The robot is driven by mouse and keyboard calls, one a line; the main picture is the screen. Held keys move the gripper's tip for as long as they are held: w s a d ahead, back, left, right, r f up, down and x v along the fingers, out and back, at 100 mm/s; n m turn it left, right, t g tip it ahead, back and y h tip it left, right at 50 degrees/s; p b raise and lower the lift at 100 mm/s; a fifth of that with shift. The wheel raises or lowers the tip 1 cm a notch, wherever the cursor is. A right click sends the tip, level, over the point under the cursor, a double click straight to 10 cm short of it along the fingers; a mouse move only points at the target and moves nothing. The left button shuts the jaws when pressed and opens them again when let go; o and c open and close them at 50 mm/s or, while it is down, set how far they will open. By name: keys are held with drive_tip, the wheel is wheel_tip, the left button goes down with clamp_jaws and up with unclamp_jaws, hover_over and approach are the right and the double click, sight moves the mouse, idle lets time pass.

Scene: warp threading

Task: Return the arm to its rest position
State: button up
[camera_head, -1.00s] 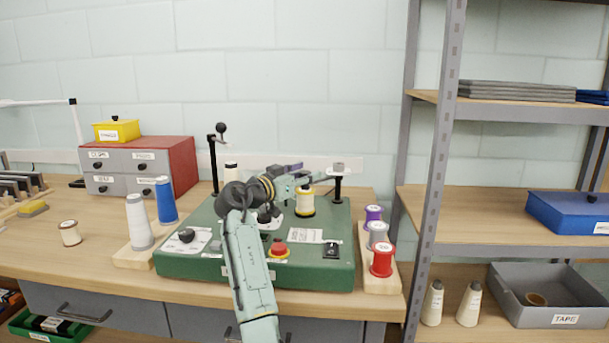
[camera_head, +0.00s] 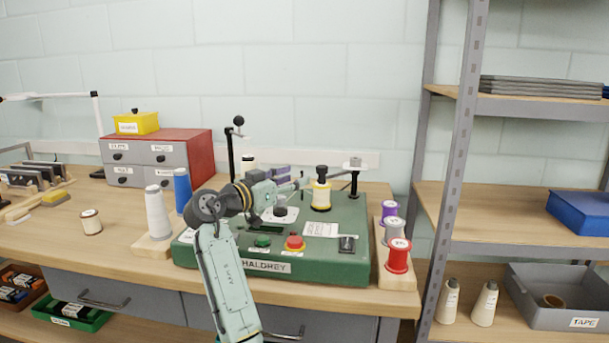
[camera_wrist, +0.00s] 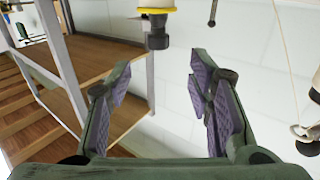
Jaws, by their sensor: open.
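My gripper (camera_head: 297,180) is in the head view over the green machine (camera_head: 330,260), left of a cream and yellow spool (camera_head: 321,193) that stands upright with a black knob on top. Its jaws look open and empty, and they are apart from the spool. In the wrist view my gripper (camera_wrist: 160,80) shows two purple-padded fingers spread wide with nothing between them. The spool's yellow rim (camera_wrist: 155,10) and black knob show upside down at the top edge, beyond the fingertips. My arm reaches up from the bottom of the head view.
A black post with a ball (camera_head: 238,121) rises behind my arm. A white cone (camera_head: 157,214) and blue cone stand left. Purple, grey and red spools (camera_head: 398,256) stand right of the machine. A metal shelf (camera_head: 462,150) stands further right. The wall space above is clear.

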drive_tip(key=shift+s+a, duration=0.3)
drive_tip(key=shift+s, duration=0.05)
